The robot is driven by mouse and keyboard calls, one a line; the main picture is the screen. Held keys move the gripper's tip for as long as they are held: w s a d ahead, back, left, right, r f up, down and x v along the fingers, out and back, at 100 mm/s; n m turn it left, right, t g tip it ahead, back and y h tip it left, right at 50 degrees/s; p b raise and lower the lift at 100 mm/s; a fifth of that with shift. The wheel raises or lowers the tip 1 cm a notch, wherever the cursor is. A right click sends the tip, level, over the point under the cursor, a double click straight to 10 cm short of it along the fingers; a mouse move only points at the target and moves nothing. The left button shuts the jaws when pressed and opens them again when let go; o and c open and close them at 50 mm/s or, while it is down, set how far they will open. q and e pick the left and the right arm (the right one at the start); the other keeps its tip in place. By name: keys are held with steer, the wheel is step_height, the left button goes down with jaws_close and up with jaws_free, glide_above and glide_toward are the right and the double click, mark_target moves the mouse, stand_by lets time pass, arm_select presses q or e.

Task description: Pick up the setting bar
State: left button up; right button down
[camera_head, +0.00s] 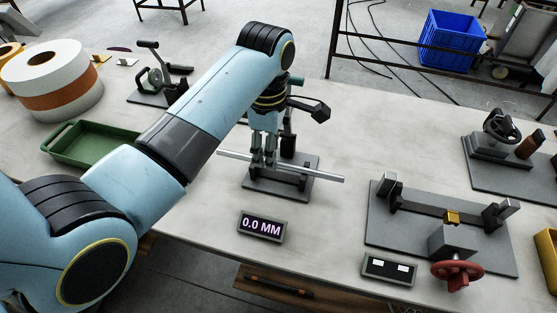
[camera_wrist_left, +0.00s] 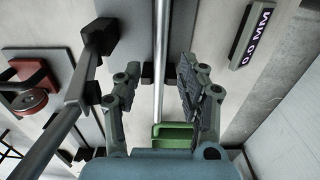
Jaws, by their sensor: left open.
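The setting bar (camera_head: 322,175) is a long thin silver rod. It lies across a dark grey stand (camera_head: 262,187) on the table. My left gripper (camera_head: 264,162) points down at the bar, left of its middle. In the left wrist view the bar (camera_wrist_left: 161,45) runs up the picture in line with the gap between the two open fingers (camera_wrist_left: 158,88), and a gap shows on each side of it. I cannot tell how far the fingertips reach down past the bar. My left arm hides part of the table behind it. My right gripper is not in view.
A display reading 0.0 MM (camera_head: 261,226) stands in front of the stand. A grey fixture with a red handwheel (camera_head: 458,270) is at the right, another device (camera_head: 500,150) behind it. A green tray (camera_head: 78,146) and large roll (camera_head: 52,80) are at the left.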

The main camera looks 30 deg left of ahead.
arm_select(q)
step_height(320, 180, down, 2)
steer(key=shift+a+f, duration=0.1)
steer(key=shift+f, duration=0.2)
steer(key=shift+c, duration=1.1)
steer(key=c, duration=0.4)
jaws_close()
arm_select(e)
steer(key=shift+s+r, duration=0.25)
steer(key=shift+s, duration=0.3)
arm_select(q)
steer(key=shift+r, duration=0.1)
